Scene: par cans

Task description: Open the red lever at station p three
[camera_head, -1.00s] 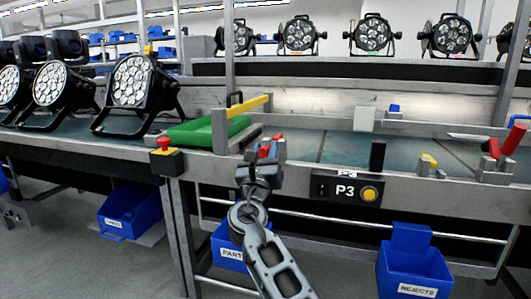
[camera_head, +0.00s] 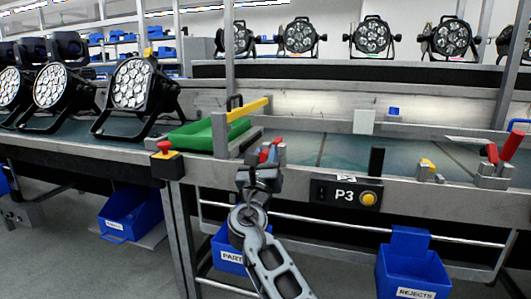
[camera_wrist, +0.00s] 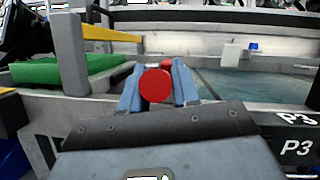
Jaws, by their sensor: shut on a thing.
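A red lever (camera_head: 269,153) stands at the front rail, left of the black P3 panel (camera_head: 345,193). In the wrist view its round red end (camera_wrist: 156,85) faces the camera, between the two blue-grey fingers. My gripper (camera_head: 263,163) is shut on this lever; in the wrist view the fingers (camera_wrist: 157,86) lie on both sides of it. The lever's base and pivot are mostly hidden by my gripper. The panel also shows at the right of the wrist view (camera_wrist: 297,148).
A green tray (camera_head: 195,134) and a yellow bar (camera_head: 249,109) lie just left of and behind my gripper. A red stop button (camera_head: 164,147) is at left. Another red lever (camera_head: 511,144) stands at far right. A blue rejects bin (camera_head: 412,272) is below.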

